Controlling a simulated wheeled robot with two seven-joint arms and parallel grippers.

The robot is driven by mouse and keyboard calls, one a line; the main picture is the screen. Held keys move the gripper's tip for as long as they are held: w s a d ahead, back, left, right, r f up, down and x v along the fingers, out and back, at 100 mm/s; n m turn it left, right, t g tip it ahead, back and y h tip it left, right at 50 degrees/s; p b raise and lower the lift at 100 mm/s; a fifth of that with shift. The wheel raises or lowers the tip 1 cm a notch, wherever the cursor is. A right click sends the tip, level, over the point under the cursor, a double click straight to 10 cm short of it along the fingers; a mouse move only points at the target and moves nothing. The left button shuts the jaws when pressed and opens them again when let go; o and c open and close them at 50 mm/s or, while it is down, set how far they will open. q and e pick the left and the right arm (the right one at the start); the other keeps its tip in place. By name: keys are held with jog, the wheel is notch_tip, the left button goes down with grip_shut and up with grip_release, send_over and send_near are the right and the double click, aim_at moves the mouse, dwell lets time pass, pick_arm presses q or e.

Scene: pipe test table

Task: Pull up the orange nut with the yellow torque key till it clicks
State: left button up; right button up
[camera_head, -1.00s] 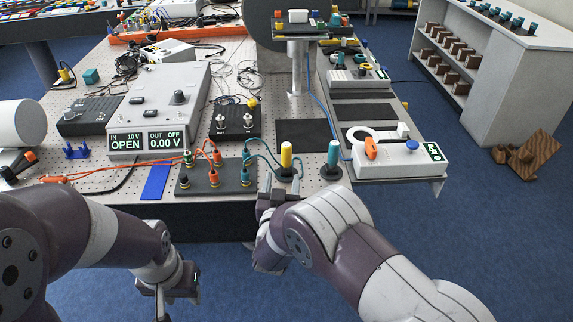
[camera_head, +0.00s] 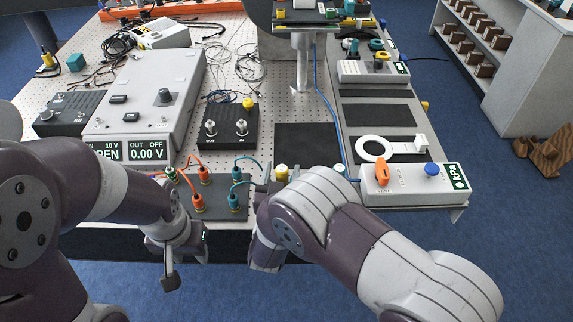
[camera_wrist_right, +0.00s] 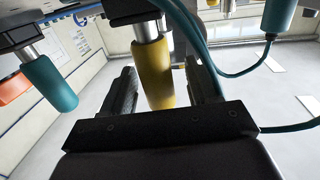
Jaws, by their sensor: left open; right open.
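The yellow torque key (camera_head: 281,174) stands at the table's front edge, partly hidden by my right arm. In the right wrist view its yellow handle (camera_wrist_right: 153,76) is between the fingers of my right gripper (camera_wrist_right: 158,66), which is open around it; I cannot tell if they touch. A teal-handled key (camera_wrist_right: 50,84) stands beside it. My left gripper (camera_head: 186,266) is open and empty in front of the table edge. Orange parts show on the kPa device (camera_head: 381,175) and on the black socket panel (camera_head: 218,190); I cannot tell which is the orange nut.
The kPa device (camera_head: 415,183) stands right of the yellow key. A white ring-shaped part (camera_head: 375,148) lies behind it. Orange and teal cables run to the socket panel, left of the key. A black mat (camera_head: 305,143) behind the key is bare.

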aim_at(286, 169)
jog(key=shift+s+r, duration=0.35)
jog(key=shift+r, duration=0.05)
jog(key=c, duration=0.4)
jog(key=shift+w+f, duration=0.2)
jog(key=shift+w, duration=0.15)
grip_shut()
jog(key=shift+s+d, duration=0.1)
jog(key=shift+s, duration=0.05)
jog(key=shift+r, duration=0.1)
jog(key=r, duration=0.4)
jog(key=shift+s+d+r, duration=0.15)
jog(key=shift+d+r, duration=0.1)
jog(key=shift+d, duration=0.1)
jog(key=s+d+r, duration=0.5)
jog(key=d+r, duration=0.1)
jog(key=d, duration=0.3)
jog(key=shift+s+r+b, duration=0.2)
jog(key=shift+s+b, duration=0.1)
jog(key=shift+b, duration=0.1)
jog(key=shift+d, duration=0.1)
